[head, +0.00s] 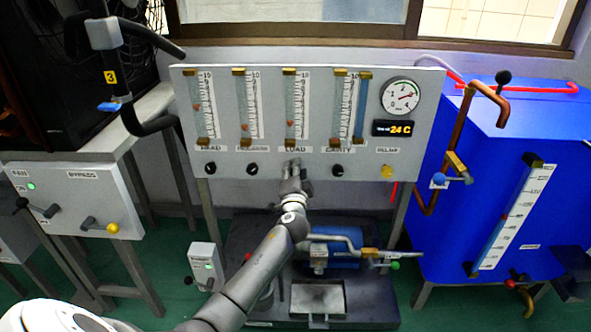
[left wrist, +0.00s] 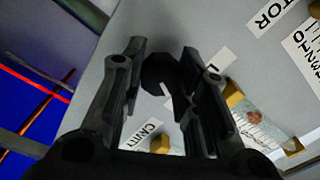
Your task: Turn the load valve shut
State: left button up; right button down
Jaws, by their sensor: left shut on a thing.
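The grey panel (head: 420,110) carries a row of flow tubes with small black knobs beneath them. The load valve is a dark knob under the LOAD label (head: 292,149); my left gripper (head: 291,166) covers it in the head view. In the left wrist view the dark load knob (left wrist: 160,73) shows between the two fingers of my left gripper (left wrist: 153,88), which is shut on it. How far the knob is turned cannot be told. My right gripper is in neither view.
The cavity knob (head: 337,170) sits close on the right, and another black knob (head: 252,169) on the left. A yellow knob (head: 387,172) is farther right. A blue tank (head: 480,160) with pipes stands right; a bypass box (head: 75,190) stands left. A blue pump (head: 335,250) sits below.

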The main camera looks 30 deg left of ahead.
pick_arm(q)
jog(key=m+p, duration=0.2)
jog(key=m, duration=0.3)
jog(key=shift+m, duration=0.3)
jog(key=m+p, duration=0.1)
jog(key=m, duration=0.3)
jog(key=shift+p, duration=0.4)
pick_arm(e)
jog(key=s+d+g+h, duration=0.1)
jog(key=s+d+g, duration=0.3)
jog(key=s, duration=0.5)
pick_arm(q)
jog(key=shift+f+m+p, duration=0.25)
jog(key=shift+m+p, duration=0.25)
jog(key=shift+m, duration=0.9)
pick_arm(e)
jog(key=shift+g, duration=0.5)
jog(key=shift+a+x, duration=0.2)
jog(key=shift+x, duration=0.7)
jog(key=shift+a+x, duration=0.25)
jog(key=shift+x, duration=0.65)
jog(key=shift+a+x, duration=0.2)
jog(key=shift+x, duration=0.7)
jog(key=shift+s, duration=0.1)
pick_arm(q)
jog(key=o, duration=1)
jog(key=shift+r, duration=0.1)
jog(key=v, duration=1.2)
jog(key=shift+s, duration=0.1)
